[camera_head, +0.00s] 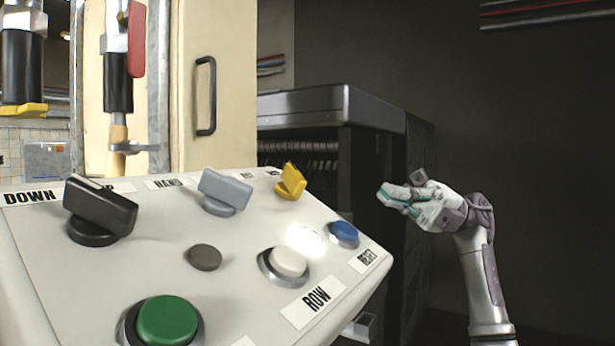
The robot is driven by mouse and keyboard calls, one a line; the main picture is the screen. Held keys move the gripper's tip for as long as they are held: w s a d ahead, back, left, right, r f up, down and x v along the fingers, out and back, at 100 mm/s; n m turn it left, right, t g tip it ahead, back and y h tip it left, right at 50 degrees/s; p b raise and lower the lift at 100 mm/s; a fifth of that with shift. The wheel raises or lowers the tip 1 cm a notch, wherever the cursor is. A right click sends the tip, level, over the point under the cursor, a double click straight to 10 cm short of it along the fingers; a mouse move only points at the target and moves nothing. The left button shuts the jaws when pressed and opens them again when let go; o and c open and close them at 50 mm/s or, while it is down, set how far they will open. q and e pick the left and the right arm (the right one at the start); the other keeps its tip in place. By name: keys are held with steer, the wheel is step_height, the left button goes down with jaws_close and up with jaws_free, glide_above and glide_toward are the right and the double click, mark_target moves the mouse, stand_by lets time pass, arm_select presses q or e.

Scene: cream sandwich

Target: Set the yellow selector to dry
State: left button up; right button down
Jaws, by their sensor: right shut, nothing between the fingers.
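The yellow selector (291,182) is a small turn knob at the far right corner of a sloped white control panel (130,262). Its raised grip is tilted, and the small labels behind it are too small or too covered to read surely. My right gripper (388,193) is shut and empty. It hangs in the air to the right of the panel, apart from the yellow selector and about level with it in the picture. My left gripper is not in view.
A black selector (100,208), a grey selector (225,190), a green button (167,320), a white button (289,262) and a blue button (344,232) stand up from the panel. A dark metal cabinet (330,105) stands behind. Open space surrounds my right arm.

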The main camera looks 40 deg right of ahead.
steer(key=p, duration=0.2)
glide_toward(296, 171)
steer(key=p+x, duration=0.1)
steer(key=x, duration=0.1)
steer(key=w+p+x, duration=0.1)
steer(key=x, duration=0.2)
steer(key=shift+w+r+p, duration=0.1)
steer(key=shift+r+p, duration=0.1)
steer(key=shift+p, duration=0.2)
steer(key=shift+a+p, duration=0.3)
steer(key=shift+a, duration=0.45)
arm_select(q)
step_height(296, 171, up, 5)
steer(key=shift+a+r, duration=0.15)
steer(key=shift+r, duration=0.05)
